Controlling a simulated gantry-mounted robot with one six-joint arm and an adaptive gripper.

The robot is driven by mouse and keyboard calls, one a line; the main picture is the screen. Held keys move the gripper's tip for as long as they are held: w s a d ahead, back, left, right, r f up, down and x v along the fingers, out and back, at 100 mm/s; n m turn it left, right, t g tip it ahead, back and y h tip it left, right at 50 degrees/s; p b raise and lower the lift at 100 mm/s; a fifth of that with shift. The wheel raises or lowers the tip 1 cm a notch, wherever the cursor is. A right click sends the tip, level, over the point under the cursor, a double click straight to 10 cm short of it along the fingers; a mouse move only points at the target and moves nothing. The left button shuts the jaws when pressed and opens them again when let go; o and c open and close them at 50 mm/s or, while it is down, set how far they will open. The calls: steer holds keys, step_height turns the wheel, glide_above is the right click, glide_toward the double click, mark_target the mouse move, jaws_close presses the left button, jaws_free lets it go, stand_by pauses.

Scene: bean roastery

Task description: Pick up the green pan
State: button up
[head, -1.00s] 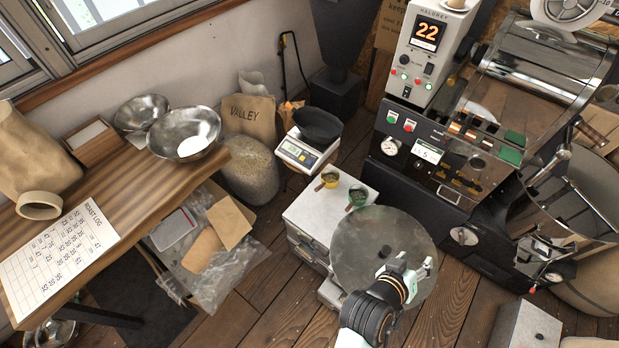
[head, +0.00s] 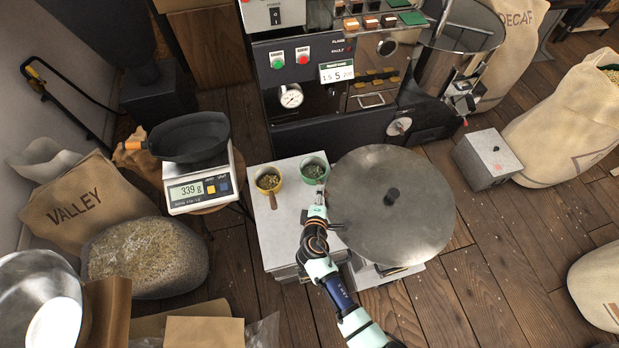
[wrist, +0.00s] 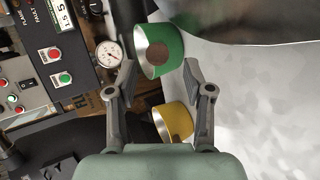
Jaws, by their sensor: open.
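The green pan (head: 315,167) is a small round cup with dark contents, standing on the grey cabinet top. In the wrist view the green pan (wrist: 160,50) lies ahead of my gripper, near the gap between the fingertips. My gripper (head: 318,196) is open and empty, just on the near side of the green pan. In the wrist view my gripper (wrist: 160,72) has its two fingers spread apart. Its fingertips hide the near side of the pan and its handle in the head view. I cannot tell whether they touch it.
A large round metal disc (head: 420,215) is close on the right. A scale (head: 198,190) with a black pan is at left; the roaster (head: 330,100) stands behind.

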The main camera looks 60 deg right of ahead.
mark_target(318, 180)
steer(key=shift+w+d+f, duration=0.25)
steer(key=shift+w+d, duration=0.05)
steer(key=shift+d, duration=0.25)
steer(key=b+x, duration=0.2)
steer(key=x, duration=0.2)
steer(key=shift+d+f+b, duration=0.1)
steer(key=shift+b, duration=0.3)
steer(key=shift+w+d, duration=0.1)
steer(key=shift+d, duration=0.2)
steer(key=shift+a, duration=0.1)
steer(key=shift+c, duration=0.8)
jaws_close()
